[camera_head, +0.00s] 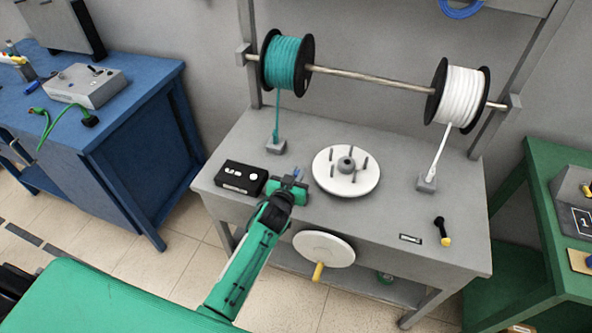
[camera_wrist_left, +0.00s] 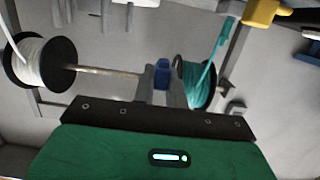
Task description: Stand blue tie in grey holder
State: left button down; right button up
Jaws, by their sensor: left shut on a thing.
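My left gripper (camera_head: 297,177) is over the grey bench, between the black box and the white disc. It is shut on a small blue piece (camera_wrist_left: 162,72), which I take to be the blue tie. The blue piece sits between the two grey fingers in the left wrist view and is mostly hidden in the head view. Two small grey blocks stand on the bench, one under the teal wire (camera_head: 275,146) and one under the white wire (camera_head: 427,183). I cannot tell whether either is the grey holder. My right gripper is not in view.
A teal spool (camera_head: 287,62) and a white spool (camera_head: 459,97) hang on a rod above the bench. A pegged white disc (camera_head: 346,172) is right of my gripper; a black box (camera_head: 241,178) is left. A crank wheel (camera_head: 324,249) juts from the front.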

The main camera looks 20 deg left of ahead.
pick_arm(q)
jog(key=shift+f+b, duration=0.5)
jog(key=shift+f, duration=0.15)
notch_tip(320, 180, down, 3)
jog(key=b, duration=0.3)
jog(key=shift+f, duration=0.15)
jog(key=shift+r, duration=0.2)
jog(key=shift+f, duration=0.15)
jog(key=shift+f+b, duration=0.65)
jog(key=shift+f, duration=0.35)
jog(key=shift+f, duration=0.15)
